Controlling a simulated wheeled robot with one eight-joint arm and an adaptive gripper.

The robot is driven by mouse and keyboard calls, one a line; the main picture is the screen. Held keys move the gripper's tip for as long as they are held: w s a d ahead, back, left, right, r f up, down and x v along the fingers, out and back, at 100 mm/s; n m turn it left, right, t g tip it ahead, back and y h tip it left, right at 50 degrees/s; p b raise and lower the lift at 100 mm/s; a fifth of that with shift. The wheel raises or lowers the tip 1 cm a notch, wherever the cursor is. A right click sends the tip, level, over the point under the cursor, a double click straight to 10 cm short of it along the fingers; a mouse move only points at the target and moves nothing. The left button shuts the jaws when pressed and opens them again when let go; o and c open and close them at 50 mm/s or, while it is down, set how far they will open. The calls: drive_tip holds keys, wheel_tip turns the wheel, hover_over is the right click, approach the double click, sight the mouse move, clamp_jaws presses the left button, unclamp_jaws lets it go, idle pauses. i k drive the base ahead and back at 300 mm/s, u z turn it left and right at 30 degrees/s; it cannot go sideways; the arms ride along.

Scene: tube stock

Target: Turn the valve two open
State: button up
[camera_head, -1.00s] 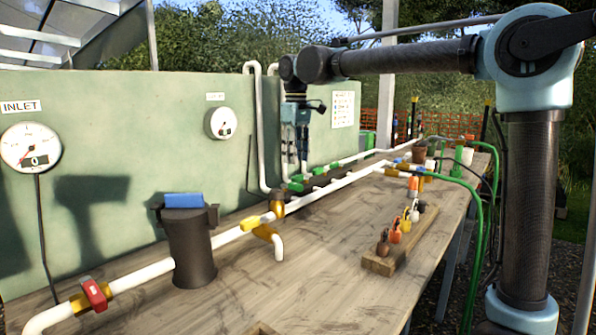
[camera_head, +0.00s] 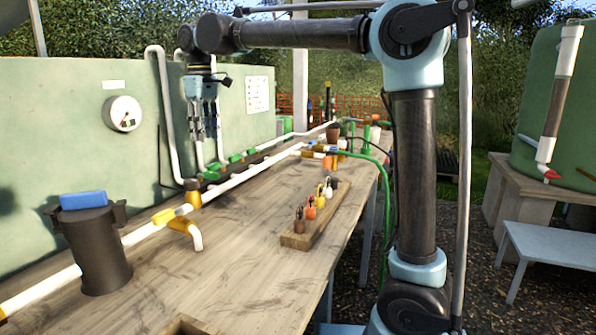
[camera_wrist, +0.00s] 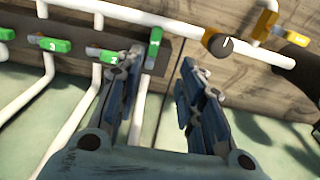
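The green lever of valve two (camera_wrist: 103,54), beside a label reading 2, lies along the dark manifold and across its white pipe in the wrist view. My left finger partly covers it. My gripper (camera_wrist: 160,62) is open and empty, its fingertips apart. The left finger is close to valve two; contact cannot be told. Another green lever (camera_wrist: 153,48), turned differently, shows between the fingers. Valve three (camera_wrist: 50,44) is further left, its lever also along the manifold. In the head view my gripper (camera_head: 204,132) points down above the row of green valves (camera_head: 211,176).
A black canister with a blue top (camera_head: 92,245) stands at the bench's near left. A yellow-handled valve (camera_head: 163,216) sits on the white pipe. A wooden block with small coloured padlocks (camera_head: 300,239) lies mid-bench.

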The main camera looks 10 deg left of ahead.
sight(214, 166)
drive_tip(key=k, duration=1)
